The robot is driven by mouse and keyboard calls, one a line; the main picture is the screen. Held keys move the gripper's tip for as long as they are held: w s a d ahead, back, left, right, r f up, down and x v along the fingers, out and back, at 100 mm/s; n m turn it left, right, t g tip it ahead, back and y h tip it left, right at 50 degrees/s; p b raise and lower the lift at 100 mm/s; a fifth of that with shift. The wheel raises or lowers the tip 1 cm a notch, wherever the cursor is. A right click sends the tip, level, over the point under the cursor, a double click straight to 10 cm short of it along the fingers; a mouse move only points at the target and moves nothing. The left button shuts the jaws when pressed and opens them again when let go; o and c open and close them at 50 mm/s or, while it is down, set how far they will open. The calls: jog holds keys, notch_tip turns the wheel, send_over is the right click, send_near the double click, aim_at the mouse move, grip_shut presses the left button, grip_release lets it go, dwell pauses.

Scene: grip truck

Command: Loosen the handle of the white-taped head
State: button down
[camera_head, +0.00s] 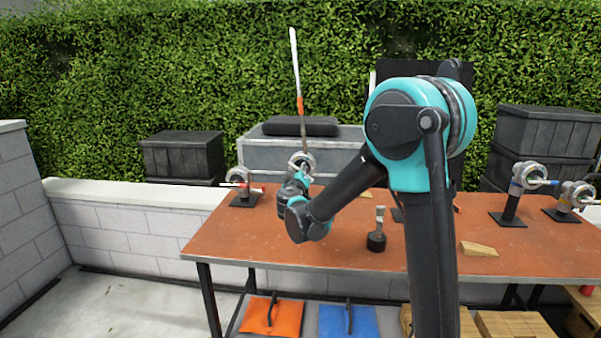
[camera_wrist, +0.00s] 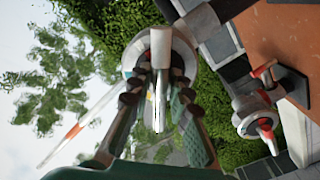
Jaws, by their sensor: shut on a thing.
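In the wrist view a round metal head (camera_wrist: 184,58) fills the top middle, with a pale white handle (camera_wrist: 160,46) pointing toward the camera. My gripper (camera_wrist: 158,88) is shut on this handle, one dark finger on each side. In the head view the grey ring-shaped head (camera_head: 301,160) stands at the back of the table, and my gripper (camera_head: 301,178) is at it, largely hidden by my wrist. White tape on the head cannot be made out clearly.
A long white-and-orange rod (camera_head: 299,103) rises by the head. A red-marked head (camera_head: 244,178) stands to the left. Two more heads (camera_head: 527,176) (camera_head: 574,196) stand far right. A short dark stand (camera_head: 376,240) and a wooden wedge (camera_head: 478,248) are on the orange-brown table (camera_head: 330,256).

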jog(key=shift+n, duration=1.6)
jog(key=c, duration=1.4)
grip_release()
jog(key=shift+s, duration=0.1)
jog(key=s, duration=1.2)
jog(key=shift+a, duration=0.2)
